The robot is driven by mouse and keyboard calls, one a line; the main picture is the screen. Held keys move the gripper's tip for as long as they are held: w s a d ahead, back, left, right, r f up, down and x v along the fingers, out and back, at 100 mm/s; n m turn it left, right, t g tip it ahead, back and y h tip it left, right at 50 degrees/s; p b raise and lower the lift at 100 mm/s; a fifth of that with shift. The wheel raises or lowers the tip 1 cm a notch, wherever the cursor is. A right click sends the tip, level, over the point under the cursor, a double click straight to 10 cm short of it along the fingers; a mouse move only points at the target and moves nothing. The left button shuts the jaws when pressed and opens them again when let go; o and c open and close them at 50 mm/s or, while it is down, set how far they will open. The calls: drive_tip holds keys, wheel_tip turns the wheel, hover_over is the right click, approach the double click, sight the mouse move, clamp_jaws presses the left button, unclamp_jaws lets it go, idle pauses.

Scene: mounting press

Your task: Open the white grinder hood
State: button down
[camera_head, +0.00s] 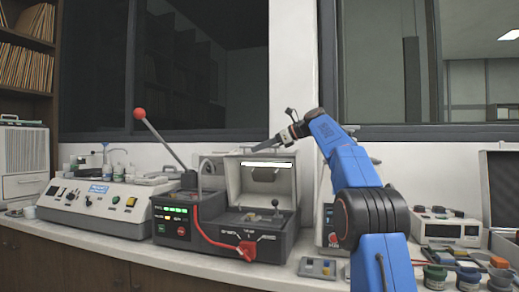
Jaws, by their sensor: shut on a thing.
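The white grinder hood (265,186) is tilted up at the back of the dark grey grinder base (273,236). Its inside faces the front, with a bright light strip near the upper edge. The work space below it, with small metal parts and a knob, is exposed. My gripper (260,148) reaches in from the upper right at the end of the blue arm. It is shut on the hood at its top edge. The fingertips are small and dark here, so the exact grip is hard to see.
A lever with a red ball (139,113) rises left of the grinder. A red handle (246,248) sits on its front. A beige machine (95,205) stands further left. Small jars (435,277) and a white instrument (447,231) are at right. Dark windows lie behind.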

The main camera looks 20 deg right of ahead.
drive_tip(key=c, duration=1.8)
unclamp_jaws()
drive_tip(key=v, duration=1.7)
drive_tip(key=shift+s+d+r, duration=0.1)
drive_tip(key=shift+d, duration=0.05)
